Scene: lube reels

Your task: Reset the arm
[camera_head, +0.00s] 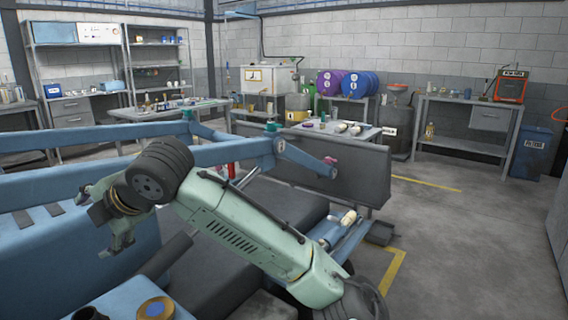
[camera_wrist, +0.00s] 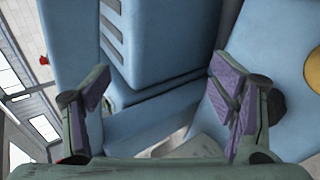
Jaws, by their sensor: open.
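My gripper (camera_wrist: 165,95) is open in the wrist view, its two purple-padded fingers wide apart with nothing between them. Blue surfaces of a machine lie beyond the fingers. In the head view my gripper (camera_head: 118,240) hangs at the lower left, at the end of my pale green arm, over blue machine panels (camera_head: 35,245). The gap between its fingers is hard to make out in that view.
Blue machine beams (camera_head: 90,180) run close behind my arm. A bench (camera_head: 335,132) with small items stands beyond. Purple and blue drums (camera_head: 358,84) are at the back wall. A blue bin (camera_head: 531,152) stands at the right. The floor (camera_head: 450,240) at right is clear.

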